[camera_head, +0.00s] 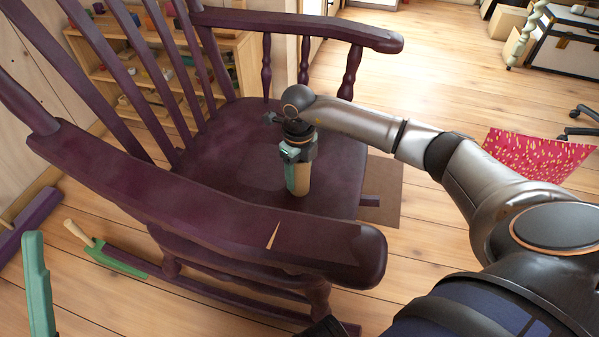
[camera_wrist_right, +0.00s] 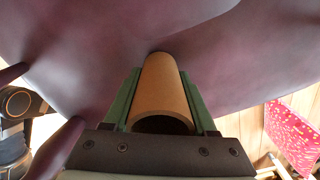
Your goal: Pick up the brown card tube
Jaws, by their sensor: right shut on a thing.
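The brown card tube (camera_head: 302,182) is upright over the seat of a dark purple rocking chair (camera_head: 235,150). My right gripper (camera_head: 297,175) comes down from above and is shut on the tube, with a green finger on either side. In the right wrist view the tube (camera_wrist_right: 162,88) lies between the green fingers (camera_wrist_right: 160,100), its open near end facing the camera. Its far end meets the purple seat in the picture; I cannot tell if it touches.
The chair's near armrest (camera_head: 200,205) and far armrest (camera_head: 300,25) flank the seat, with back slats at left. A wooden shelf (camera_head: 150,70) stands behind. A green tool (camera_head: 115,260) lies on the floor at left. A red patterned cloth (camera_head: 540,155) is at right.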

